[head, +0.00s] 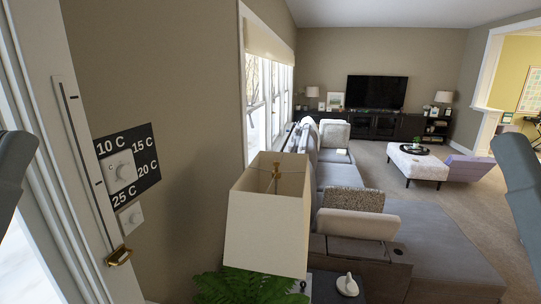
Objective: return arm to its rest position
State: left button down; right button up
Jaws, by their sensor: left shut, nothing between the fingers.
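My left gripper (14,168) shows only as a grey shape at the left edge, in front of the white frame. It is shut and holds nothing; its fingertips cannot be made out. It appears apart from the wall dial. On the right edge a grey part of my right arm shows; the right gripper itself is not in view.
A dial (121,172) on a black temperature plate and a white slider track (88,170) with a brass handle (119,257) are close at left. A lampshade (268,215), a fern (245,287) and a grey sofa (420,240) stand ahead. Carpet (480,215) is clear at right.

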pick_arm(q)
notch_tip(320, 180, up, 29)
jog(key=p, duration=2.6)
jog(key=shift+r+p, duration=0.15)
jog(key=shift+p, duration=0.15)
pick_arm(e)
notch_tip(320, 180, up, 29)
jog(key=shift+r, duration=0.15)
